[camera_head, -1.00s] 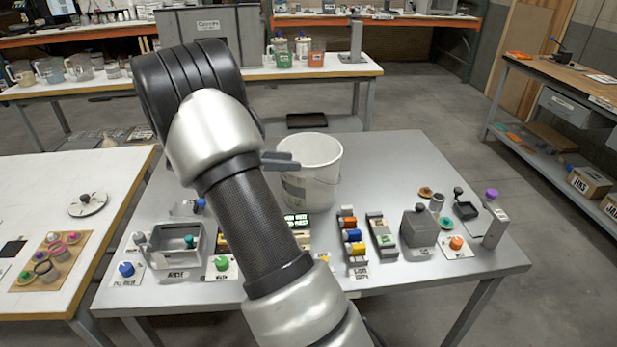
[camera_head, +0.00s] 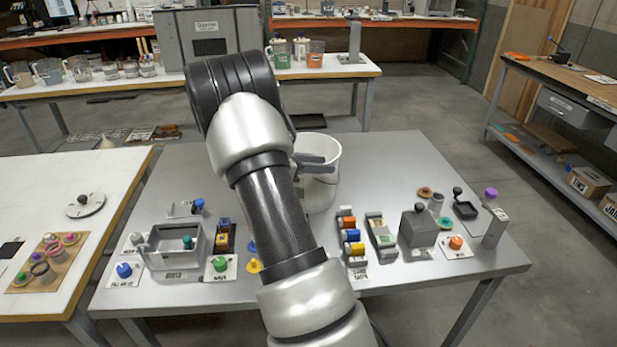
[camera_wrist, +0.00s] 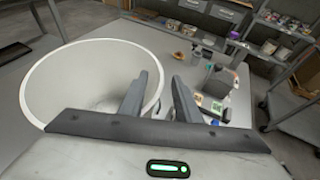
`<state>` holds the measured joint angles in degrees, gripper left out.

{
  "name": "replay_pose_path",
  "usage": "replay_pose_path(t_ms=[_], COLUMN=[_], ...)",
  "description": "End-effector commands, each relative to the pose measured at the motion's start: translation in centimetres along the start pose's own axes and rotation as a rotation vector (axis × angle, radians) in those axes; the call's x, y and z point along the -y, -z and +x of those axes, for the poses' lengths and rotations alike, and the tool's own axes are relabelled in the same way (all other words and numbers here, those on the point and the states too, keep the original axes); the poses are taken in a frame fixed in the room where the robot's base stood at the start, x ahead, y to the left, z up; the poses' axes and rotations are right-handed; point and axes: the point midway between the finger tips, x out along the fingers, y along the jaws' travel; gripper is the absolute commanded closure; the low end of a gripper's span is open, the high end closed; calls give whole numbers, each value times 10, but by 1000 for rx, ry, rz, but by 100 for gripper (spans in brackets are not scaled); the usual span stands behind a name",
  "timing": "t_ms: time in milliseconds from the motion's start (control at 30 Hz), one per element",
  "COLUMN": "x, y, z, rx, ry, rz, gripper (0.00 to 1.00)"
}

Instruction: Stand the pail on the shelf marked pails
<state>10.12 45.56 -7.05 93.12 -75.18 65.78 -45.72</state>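The white pail (camera_head: 325,178) stands upright on the grey middle table, partly hidden behind my arm. In the wrist view the pail (camera_wrist: 75,85) fills the left side, its round mouth open and its inside looking empty. My gripper (camera_head: 318,164) is at the pail's rim in the head view. In the wrist view my gripper (camera_wrist: 161,85) is open, with one finger over the pail's mouth and the other outside it. The right side of the rim lies between them, with a gap showing. I cannot read a shelf marked pails in any view.
Small coloured parts and a grey tray (camera_head: 172,262) stand along the table's front. A grey box (camera_head: 418,228) stands at its right. A bench with a lower shelf (camera_head: 560,150) is at the far right. The table's back right is clear.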

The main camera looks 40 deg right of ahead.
Motion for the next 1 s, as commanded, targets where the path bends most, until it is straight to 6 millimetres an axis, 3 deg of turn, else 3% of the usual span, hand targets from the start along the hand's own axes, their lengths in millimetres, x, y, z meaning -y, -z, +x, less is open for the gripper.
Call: replay_pose_path(t_ms=[100, 300, 1000], x=[0, 0, 1], y=[0, 0, 1], z=[-1, -1, 0], rx=[0, 0, -1], ry=[-1, 0, 2], rz=[0, 0, -3], gripper=[70, 100, 100])
